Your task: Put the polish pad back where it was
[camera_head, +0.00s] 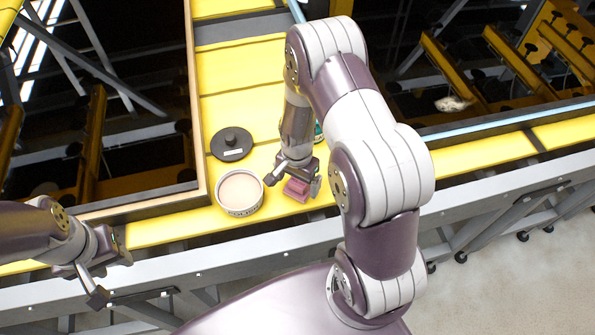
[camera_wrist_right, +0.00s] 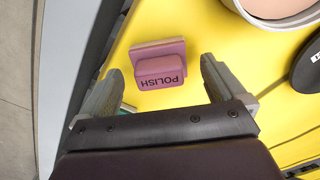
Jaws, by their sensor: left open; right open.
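The polish pad (camera_head: 297,189) is a pink block with a raised grip on a flat base. It sits on the yellow surface near its front edge. In the right wrist view the pad (camera_wrist_right: 160,72) shows the word POLISH and lies between and ahead of the fingers. My right gripper (camera_head: 292,181) is open and above the pad; its fingers also show in the right wrist view (camera_wrist_right: 160,88), apart from the pad. My left gripper (camera_head: 103,290) is open and empty, off the front edge at the lower left.
A round tin (camera_head: 240,193) with pale pink contents stands left of the pad. A black round lid with a knob (camera_head: 231,145) lies behind it. A teal item (camera_head: 319,131) is mostly hidden behind my right arm. A wooden frame edge (camera_head: 197,100) runs along the left.

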